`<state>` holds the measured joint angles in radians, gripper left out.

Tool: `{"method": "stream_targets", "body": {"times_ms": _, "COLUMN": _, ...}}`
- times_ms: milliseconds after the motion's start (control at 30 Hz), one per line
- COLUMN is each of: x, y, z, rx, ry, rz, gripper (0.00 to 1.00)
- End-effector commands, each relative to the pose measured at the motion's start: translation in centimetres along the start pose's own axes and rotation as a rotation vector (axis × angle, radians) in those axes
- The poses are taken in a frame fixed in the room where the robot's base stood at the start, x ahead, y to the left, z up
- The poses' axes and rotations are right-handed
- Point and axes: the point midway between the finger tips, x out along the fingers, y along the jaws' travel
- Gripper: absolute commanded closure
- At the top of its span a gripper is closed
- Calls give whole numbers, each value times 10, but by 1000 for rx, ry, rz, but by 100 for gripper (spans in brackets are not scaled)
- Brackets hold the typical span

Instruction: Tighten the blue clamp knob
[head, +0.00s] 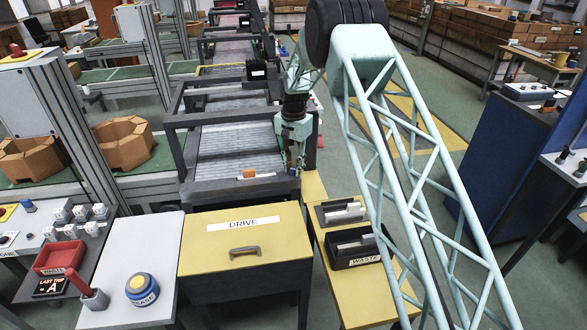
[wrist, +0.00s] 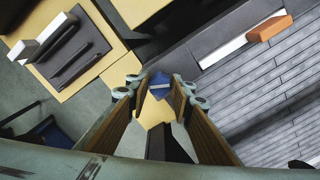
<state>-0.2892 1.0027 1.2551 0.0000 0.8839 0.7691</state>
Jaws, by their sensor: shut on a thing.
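The blue clamp knob (wrist: 160,80) shows in the wrist view between the tips of my gripper (wrist: 160,93), with a pale stripe across it. The two long fingers stand on either side and are shut on it. In the head view my gripper (head: 294,163) points down at the near right corner of the roller conveyor, behind the yellow DRIVE box. The knob cannot be made out there. Whether it is turned tight cannot be told.
The DRIVE box (head: 243,241) stands in front of the conveyor (head: 235,145). A black WASTE tray (head: 354,246) and another tray (head: 340,212) lie on a yellow table to the right. An orange block (wrist: 270,28) sits at the conveyor's near end. A grease tin (head: 142,290) stands front left.

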Motion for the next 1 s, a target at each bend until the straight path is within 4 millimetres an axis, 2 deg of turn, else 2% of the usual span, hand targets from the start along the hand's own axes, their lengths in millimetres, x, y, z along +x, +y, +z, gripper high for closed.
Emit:
{"method": "stream_targets", "body": {"times_ms": 200, "x": 0, "y": 0, "z": 0, "rx": -1, "ry": 0, "rz": 0, "gripper": 90}}
{"method": "stream_targets", "body": {"times_ms": 233, "x": 0, "y": 0, "z": 0, "rx": -1, "ry": 1, "rz": -1, "gripper": 78}}
{"method": "stream_targets", "body": {"times_ms": 367, "x": 0, "y": 0, "z": 0, "rx": -1, "ry": 0, "rz": 0, "gripper": 66}}
{"method": "stream_targets", "body": {"times_ms": 767, "x": -2, "y": 0, "z": 0, "rx": -1, "ry": 0, "rz": 0, "gripper": 65}}
{"method": "stream_targets", "body": {"times_ms": 1000, "x": -16, "y": 0, "z": 0, "rx": -1, "ry": 2, "rz": -1, "gripper": 65}}
